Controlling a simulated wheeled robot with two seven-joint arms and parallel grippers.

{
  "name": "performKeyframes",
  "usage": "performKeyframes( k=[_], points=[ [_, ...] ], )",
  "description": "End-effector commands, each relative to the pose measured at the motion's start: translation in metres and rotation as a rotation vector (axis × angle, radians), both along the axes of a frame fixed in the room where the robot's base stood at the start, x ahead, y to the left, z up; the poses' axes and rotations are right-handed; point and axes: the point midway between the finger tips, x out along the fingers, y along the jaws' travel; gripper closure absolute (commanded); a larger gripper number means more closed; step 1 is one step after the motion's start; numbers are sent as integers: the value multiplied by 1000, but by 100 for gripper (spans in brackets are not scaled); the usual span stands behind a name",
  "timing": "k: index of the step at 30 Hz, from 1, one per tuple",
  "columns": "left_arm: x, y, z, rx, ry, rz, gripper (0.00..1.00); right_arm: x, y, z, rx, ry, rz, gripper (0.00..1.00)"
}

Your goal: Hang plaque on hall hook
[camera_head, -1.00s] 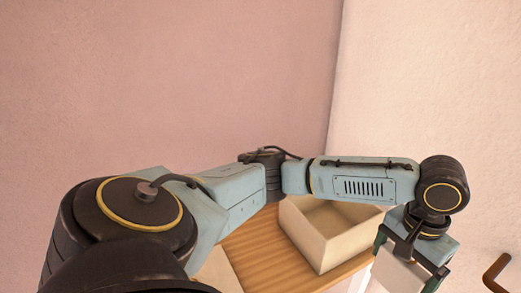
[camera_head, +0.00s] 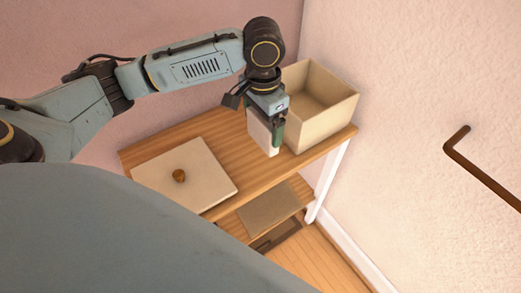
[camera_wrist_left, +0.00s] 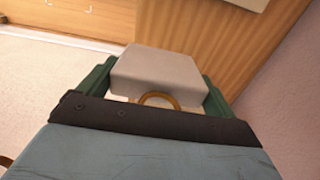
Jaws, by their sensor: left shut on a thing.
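My left gripper (camera_head: 268,133) is shut on a pale plaque (camera_head: 263,137), in front of the open box above the table. In the left wrist view the plaque (camera_wrist_left: 158,77) sits between the green fingers, with a tan ring (camera_wrist_left: 158,99) at its near side. The hall hook (camera_head: 462,148) is a brown bent rod at the right, in front of the pale wall, well apart from the plaque. My right gripper is out of view.
A wooden table (camera_head: 215,130) holds an open cream box (camera_head: 325,120) and a flat pale lid (camera_head: 205,180) with a brown knob (camera_head: 179,176). A brown board (camera_head: 270,207) lies on its lower shelf. Space between table and hook is clear.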

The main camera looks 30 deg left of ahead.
Motion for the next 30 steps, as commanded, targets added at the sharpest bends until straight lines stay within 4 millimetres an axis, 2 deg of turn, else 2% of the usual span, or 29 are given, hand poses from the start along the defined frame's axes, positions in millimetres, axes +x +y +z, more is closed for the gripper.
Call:
performKeyframes(
  k=[7, 10, 14, 18, 21, 25, 30],
  points=[
    [0, 0, 1, -1, -2, -2, 50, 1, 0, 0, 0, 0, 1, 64],
    [0, 0, -5, -1, -1, -1, 50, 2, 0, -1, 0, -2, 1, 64],
    [0, 0, -25, -1, 1, 0, 50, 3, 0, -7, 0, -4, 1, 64],
    [-1, 0, -54, 1, 2, 0, 50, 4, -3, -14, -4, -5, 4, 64],
    [0, 0, -69, -1, 3, 1, 50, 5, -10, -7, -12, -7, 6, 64],
    [0, 0, -86, 0, 1, 1, 50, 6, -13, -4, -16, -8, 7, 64],
    [0, 0, -95, -1, -2, -1, 50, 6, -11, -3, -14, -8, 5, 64]
  ],
)
